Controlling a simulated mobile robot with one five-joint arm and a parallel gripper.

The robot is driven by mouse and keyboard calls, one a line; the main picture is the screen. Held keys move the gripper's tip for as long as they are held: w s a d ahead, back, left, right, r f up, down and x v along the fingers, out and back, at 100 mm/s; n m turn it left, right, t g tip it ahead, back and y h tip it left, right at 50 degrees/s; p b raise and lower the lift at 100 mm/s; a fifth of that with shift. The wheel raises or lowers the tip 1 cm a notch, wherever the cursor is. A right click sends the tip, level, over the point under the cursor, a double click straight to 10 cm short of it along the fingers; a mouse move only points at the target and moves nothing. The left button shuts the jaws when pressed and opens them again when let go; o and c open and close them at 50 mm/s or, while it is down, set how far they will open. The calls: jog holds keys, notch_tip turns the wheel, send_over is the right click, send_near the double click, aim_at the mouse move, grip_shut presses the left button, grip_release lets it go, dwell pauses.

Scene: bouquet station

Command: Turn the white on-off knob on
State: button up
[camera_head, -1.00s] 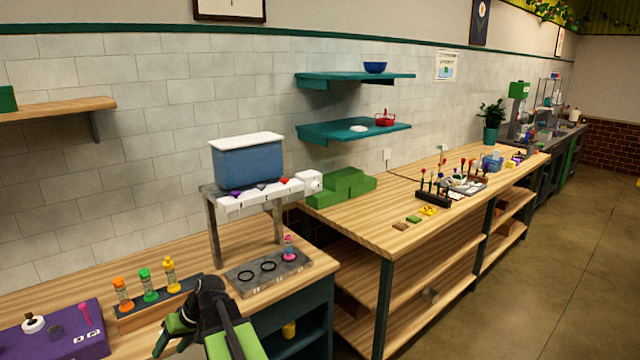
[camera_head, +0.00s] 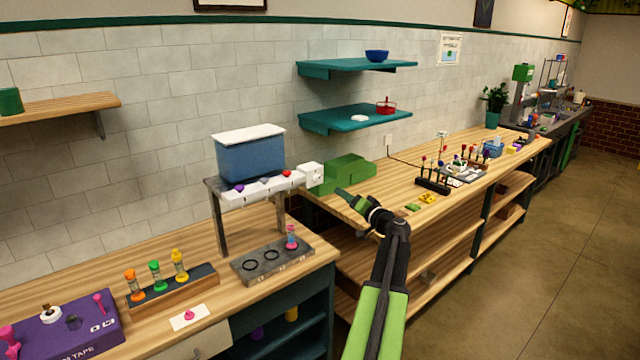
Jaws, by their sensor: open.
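A white block with a rounded face (camera_head: 312,177) sits at the right end of the dispenser's white bar (camera_head: 262,190). It looks like the white knob, but its on-off marking is too small to read. My gripper (camera_head: 348,198) is open and empty. In the picture it appears right of and slightly below the white block, with a visible gap. My arm reaches up from the bottom of the view. The dispenser carries a blue tank (camera_head: 250,158) with a white lid, and purple, blue and red pieces along the bar.
Below the dispenser, a grey tray (camera_head: 262,272) holds a pink vial (camera_head: 291,238). A wooden rack (camera_head: 172,288) with several coloured vials and a purple box (camera_head: 70,335) stand to the left. Teal wall shelves (camera_head: 352,120) are above.

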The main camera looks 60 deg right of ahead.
aim_at(319, 180)
jog(key=x, duration=1.5)
jog(key=shift+w, duration=0.2)
